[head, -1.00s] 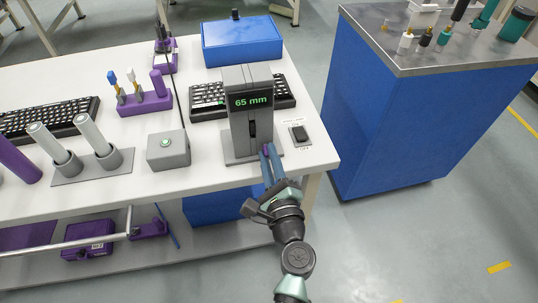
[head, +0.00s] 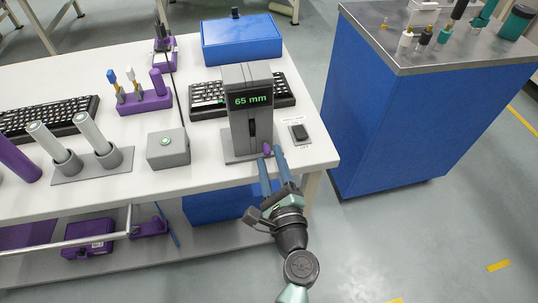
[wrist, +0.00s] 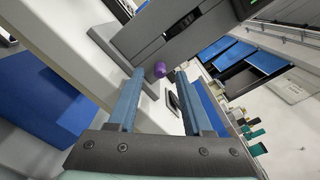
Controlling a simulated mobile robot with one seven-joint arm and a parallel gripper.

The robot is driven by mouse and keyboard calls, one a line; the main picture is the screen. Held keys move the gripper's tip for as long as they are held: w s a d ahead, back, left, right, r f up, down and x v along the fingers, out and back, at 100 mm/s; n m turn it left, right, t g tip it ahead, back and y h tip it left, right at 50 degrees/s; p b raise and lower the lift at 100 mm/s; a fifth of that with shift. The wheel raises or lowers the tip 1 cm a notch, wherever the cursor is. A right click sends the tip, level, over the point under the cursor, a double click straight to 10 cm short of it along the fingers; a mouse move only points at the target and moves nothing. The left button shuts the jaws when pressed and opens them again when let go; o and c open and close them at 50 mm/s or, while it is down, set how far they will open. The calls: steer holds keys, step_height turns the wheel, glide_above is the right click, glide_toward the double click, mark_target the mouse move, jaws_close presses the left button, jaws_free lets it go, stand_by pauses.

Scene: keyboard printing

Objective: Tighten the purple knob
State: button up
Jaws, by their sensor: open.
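The purple knob (head: 267,149) sits low on the front right of a dark grey device (head: 249,122) whose display reads 65 mm. In the wrist view the knob (wrist: 160,69) shows between and beyond the two blue fingers. My gripper (head: 270,154) is open, its fingertips on either side of the knob in the head view. In the wrist view my gripper (wrist: 156,85) holds nothing, and the knob appears slightly ahead of the fingertips. I cannot tell if either finger touches it.
A black switch (head: 299,133) lies on the table just right of the device. A keyboard (head: 207,101) lies behind the device. The table's front edge (head: 222,179) runs below my fingers.

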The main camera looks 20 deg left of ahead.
steer(key=v, duration=1.1)
steer(key=w+d+r+n+t+h, duration=0.1)
steer(key=w+r+n, duration=0.3)
steer(key=r, duration=0.5)
steer(key=w+r+n+t, duration=0.1)
steer(key=w+r+n, duration=0.1)
steer(key=r+n, duration=0.45)
steer(key=w+d+r+n+t+h, duration=0.1)
steer(key=w+r+n+t, duration=0.2)
steer(key=r, duration=0.7)
steer(key=s+d+r+n+t+h+p, duration=0.1)
steer(key=s+d+r+n+t+h, duration=0.2)
steer(key=r, duration=0.7)
steer(key=s+d+r+n+t+h, duration=0.15)
steer(key=s+r, duration=0.25)
steer(key=r, duration=0.6)
steer(key=s+d+r+n+t+h+p, duration=0.1)
steer(key=s+d+r+n+t+h, duration=0.2)
steer(key=r, duration=0.8)
step_height(320, 180, up, 12)
steer(key=a+m+p, duration=0.1)
steer(key=p, duration=1.2)
steer(key=shift+s+r, duration=0.15)
steer(key=shift+s, duration=0.15)
steer(key=shift+a+h, duration=0.1)
steer(key=shift+h, duration=0.15)
